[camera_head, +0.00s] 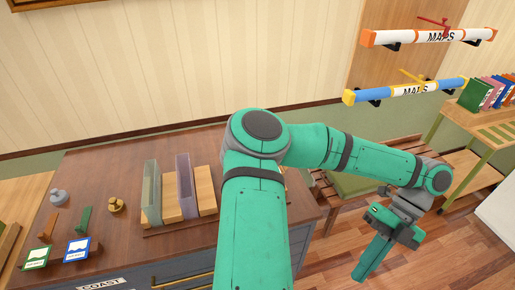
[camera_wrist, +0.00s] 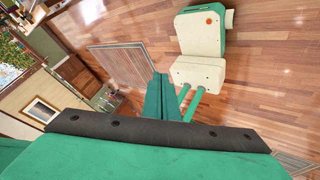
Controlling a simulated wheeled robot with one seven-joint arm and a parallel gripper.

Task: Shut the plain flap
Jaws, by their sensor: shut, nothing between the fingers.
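I cannot make out a thing that is clearly the plain flap in either view. My gripper (camera_head: 360,277) hangs low at the right in the head view, over the wood floor, in front of the slatted bench. Its fingers are together and empty. The dark wooden desk (camera_head: 100,170) stands at the left, with a grey front marked COAST (camera_head: 100,284). My arm crosses the desk's right side and hides part of it.
A slatted bench (camera_head: 322,186) is behind my forearm. Two map tubes, one white (camera_head: 410,37) and one blue (camera_head: 440,87), hang on the wall. Floor around my gripper is clear.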

